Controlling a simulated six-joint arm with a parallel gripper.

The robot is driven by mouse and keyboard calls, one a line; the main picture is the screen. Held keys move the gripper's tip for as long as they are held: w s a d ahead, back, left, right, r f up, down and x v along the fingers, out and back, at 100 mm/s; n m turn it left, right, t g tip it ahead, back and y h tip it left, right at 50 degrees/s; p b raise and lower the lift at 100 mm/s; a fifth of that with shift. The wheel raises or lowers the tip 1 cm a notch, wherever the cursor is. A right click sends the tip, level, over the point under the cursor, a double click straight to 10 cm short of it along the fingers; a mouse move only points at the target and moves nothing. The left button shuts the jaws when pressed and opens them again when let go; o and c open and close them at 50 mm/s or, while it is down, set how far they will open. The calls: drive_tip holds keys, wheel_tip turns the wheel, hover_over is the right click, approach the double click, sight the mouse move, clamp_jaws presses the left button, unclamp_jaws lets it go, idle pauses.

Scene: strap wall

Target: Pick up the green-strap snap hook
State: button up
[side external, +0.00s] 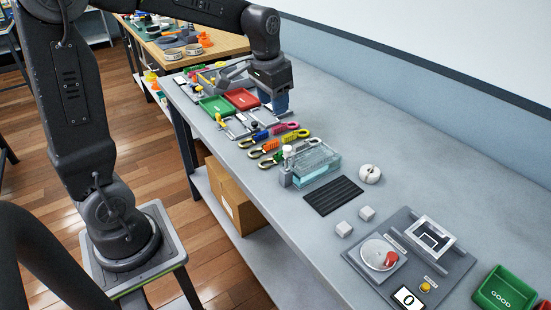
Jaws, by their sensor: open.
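Several snap hooks with coloured straps lie in a cluster on the grey bench, left of the clear tank. The front one (269,163) has a brass-coloured hook, and its strap looks green, though it is small and partly hidden near the tank. Behind it lie one with an orange strap (271,146) and one with a blue strap (261,136). My gripper (277,108) points down over the bench, behind the hooks and apart from them. It is open, with nothing visible in it; its fingertips are small and hard to make out.
A clear tank (318,160) with a white-topped bottle stands right of the hooks. A black ribbed mat (333,196) lies in front. Green (216,106) and red (241,99) trays sit behind. A grey panel (410,262) and green bin (503,292) are at right.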

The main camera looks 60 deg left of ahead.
drive_tip(key=g, duration=0.2)
hover_over(280, 152)
wheel_tip(280, 152, down, 8)
drive_tip(key=f, duration=0.8)
drive_tip(key=shift+w+a+f, duration=0.15)
drive_tip(key=shift+a, duration=0.15)
drive_tip(key=shift+s+d+f, duration=0.1)
drive_tip(key=shift+d+f, duration=0.1)
drive_tip(key=shift+f, duration=1.35)
drive_tip(key=shift+s+d+f, duration=0.1)
drive_tip(key=shift+d+f, duration=0.05)
drive_tip(key=shift+f, duration=1.4)
clamp_jaws()
